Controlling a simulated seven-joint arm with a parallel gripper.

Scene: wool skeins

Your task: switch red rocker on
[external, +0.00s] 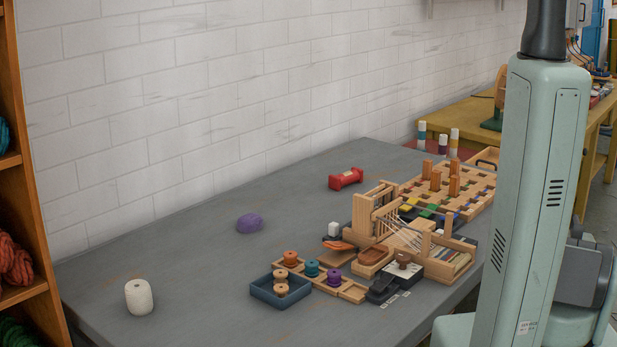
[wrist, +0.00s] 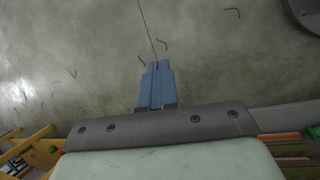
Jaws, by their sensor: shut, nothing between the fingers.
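My gripper (wrist: 157,68) shows in the wrist view, its two blue fingers shut together with nothing between them. It points at bare grey floor, away from the tabletop. In the external view my gripper is out of sight; only my pale green arm shows at the right. I cannot make out a red rocker for certain. A dark low block (external: 382,290) with pale marks lies at the table's front edge, too small to read. A red spool-like thing (external: 346,179) lies near the wall.
The table's left half is mostly clear. A shelf (external: 30,200) stands at left.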

